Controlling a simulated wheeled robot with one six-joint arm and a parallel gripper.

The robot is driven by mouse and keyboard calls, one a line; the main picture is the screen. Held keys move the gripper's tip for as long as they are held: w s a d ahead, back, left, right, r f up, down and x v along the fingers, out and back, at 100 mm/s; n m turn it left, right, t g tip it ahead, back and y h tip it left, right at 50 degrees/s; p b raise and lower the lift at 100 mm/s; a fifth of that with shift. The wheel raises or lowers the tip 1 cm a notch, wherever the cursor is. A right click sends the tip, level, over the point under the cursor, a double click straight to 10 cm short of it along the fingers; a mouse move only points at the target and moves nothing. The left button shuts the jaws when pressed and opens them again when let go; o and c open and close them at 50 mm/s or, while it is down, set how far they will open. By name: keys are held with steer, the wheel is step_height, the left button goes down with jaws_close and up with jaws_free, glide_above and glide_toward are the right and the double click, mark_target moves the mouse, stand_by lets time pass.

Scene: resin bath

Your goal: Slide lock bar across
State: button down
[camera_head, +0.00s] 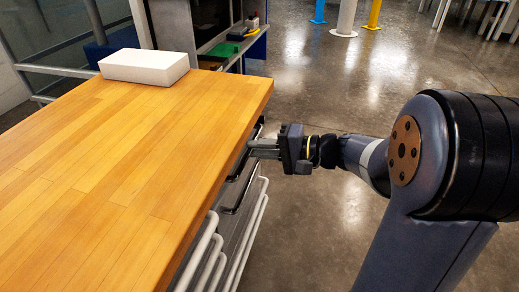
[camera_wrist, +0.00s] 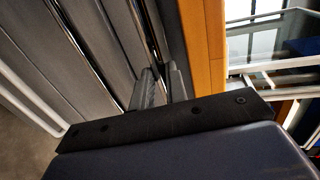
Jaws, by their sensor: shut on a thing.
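My gripper (camera_head: 256,148) reaches in from the right, just below the edge of the wooden worktop. Its fingers are at the front of the drawer cabinet (camera_head: 227,228). In the wrist view my gripper (camera_wrist: 161,86) has its two fingers close together, pointing at the cabinet face. They are shut on a dark bar (camera_wrist: 146,30) with a shiny edge at the top of that face. Whether this is the lock bar I cannot tell; the fingers hide the held part. Another dark handle (camera_head: 240,190) sits lower down.
The wooden worktop (camera_head: 130,170) fills the left, with a white box (camera_head: 145,66) at its far end. White rails (camera_head: 250,232) stick out along the cabinet's lower front. A shelf with small coloured items (camera_head: 243,33) stands behind.

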steer(key=shift+w+d, duration=0.25)
steer(key=shift+w, duration=0.35)
steer(key=shift+w+d, duration=0.2)
steer(key=shift+w, duration=0.35)
steer(key=c, duration=1.7)
jaws_free()
steer(key=p+v, duration=0.2)
steer(key=v, duration=0.8)
steer(key=shift+d, duration=0.4)
steer(key=shift+s+a, duration=0.1)
